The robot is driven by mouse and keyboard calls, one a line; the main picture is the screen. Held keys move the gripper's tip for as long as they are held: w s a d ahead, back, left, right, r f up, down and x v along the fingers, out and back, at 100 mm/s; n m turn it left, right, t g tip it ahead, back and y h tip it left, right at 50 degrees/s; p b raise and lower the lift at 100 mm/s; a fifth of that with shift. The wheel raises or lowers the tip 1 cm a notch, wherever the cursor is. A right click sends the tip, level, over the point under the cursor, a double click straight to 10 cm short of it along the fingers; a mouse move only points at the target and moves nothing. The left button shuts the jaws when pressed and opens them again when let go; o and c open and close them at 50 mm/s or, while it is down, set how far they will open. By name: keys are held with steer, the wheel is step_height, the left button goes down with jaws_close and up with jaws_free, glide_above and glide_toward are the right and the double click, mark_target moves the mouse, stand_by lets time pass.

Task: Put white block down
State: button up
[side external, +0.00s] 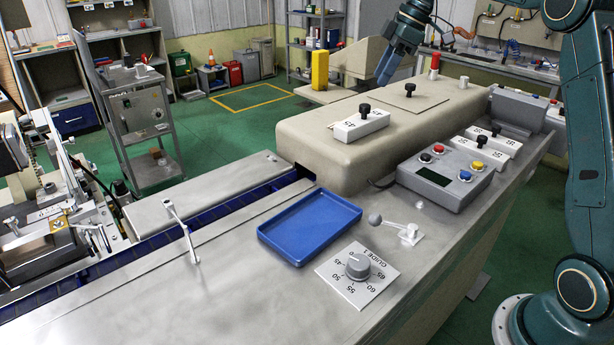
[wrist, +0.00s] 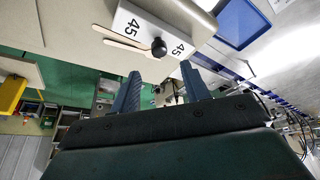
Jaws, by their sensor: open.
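The white block (side external: 361,124), with a black knob on top and "45" printed on it, rests on the long beige cover (side external: 330,165). The block also shows at the top of the wrist view (wrist: 137,22), with its knob toward my fingers. My gripper (side external: 384,78) is above the far part of the cover, behind the block and apart from it. In the wrist view its two blue fingers (wrist: 160,84) are spread with nothing between them.
Two more white blocks with black knobs (side external: 485,145) sit right of the cover, behind a grey button box (side external: 445,178). A yellow post (side external: 320,70) and a red-topped post (side external: 434,66) stand near the gripper. An empty blue tray (side external: 310,226) lies in front. Pale sticks (wrist: 122,40) lie beside the block.

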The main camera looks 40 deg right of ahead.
steer(key=s+a+r+m+t, duration=0.1)
steer(key=s+a+r+m, duration=0.1)
steer(key=s+a, duration=0.5)
steer(key=s+a+r+m, duration=0.2)
steer(key=s+a+m, duration=0.1)
steer(key=s+a, duration=0.35)
steer(key=s+f+m+h, duration=0.1)
steer(key=s+f+m, duration=0.1)
steer(key=s+f, duration=0.3)
steer(key=s+f+m+t+h, duration=0.1)
steer(key=s+f, duration=0.4)
steer(key=s, duration=0.7)
steer(key=shift+s+m+h, duration=0.3)
steer(key=shift+m+h, duration=0.2)
steer(key=shift+h, duration=0.1)
steer(key=shift+o, duration=0.5)
steer(key=shift+r, duration=0.1)
steer(key=shift+w, duration=0.1)
